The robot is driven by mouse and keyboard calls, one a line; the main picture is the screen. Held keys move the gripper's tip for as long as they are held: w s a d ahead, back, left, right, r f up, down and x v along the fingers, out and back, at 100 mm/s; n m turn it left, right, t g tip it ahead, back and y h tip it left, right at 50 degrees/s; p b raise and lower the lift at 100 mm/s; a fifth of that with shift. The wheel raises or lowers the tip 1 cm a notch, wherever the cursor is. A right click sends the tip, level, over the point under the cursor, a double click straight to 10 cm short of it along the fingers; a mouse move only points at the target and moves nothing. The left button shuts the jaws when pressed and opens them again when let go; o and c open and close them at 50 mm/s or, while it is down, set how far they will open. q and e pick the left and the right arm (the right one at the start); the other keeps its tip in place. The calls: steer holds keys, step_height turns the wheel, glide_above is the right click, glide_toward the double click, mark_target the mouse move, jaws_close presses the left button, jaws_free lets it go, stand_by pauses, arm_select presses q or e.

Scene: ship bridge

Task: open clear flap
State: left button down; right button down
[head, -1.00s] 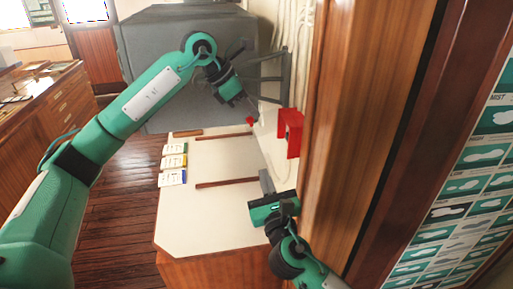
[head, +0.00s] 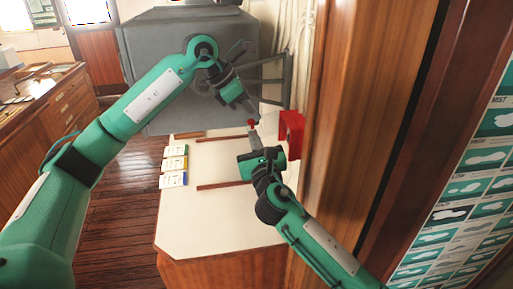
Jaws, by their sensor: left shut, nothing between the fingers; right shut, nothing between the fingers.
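A red box-like frame (head: 291,132) stands at the back right of the white counter, against the wood post. A small red piece (head: 251,123) shows just left of it, at the tips of my grippers. No clear flap can be made out; it may be too transparent or small to see. My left gripper (head: 254,117) is shut and points down at the red piece from above. My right gripper (head: 254,138) is shut and points up at the red piece from below. I cannot tell whether either touches it.
The white counter (head: 215,225) has two dark wooden strips and several small cards (head: 173,164) along its left edge. A grey cabinet (head: 165,70) stands behind. A thick wood post (head: 365,120) closes off the right side. The counter's front is clear.

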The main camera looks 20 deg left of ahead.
steer(key=shift+r, duration=0.1)
steer(key=shift+a+r+m, duration=0.1)
steer(key=shift+r+m, duration=0.4)
steer(key=shift+r, duration=0.15)
arm_select(q)
steer(key=shift+f, duration=0.15)
steer(key=c, duration=1.3)
jaws_free()
steer(key=shift+c, duration=0.2)
arm_select(e)
steer(key=shift+r, duration=0.15)
arm_select(q)
steer(key=shift+o, duration=0.2)
steer(key=shift+a, duration=0.1)
arm_select(e)
steer(key=shift+s+a, duration=0.1)
steer(key=shift+s, duration=0.05)
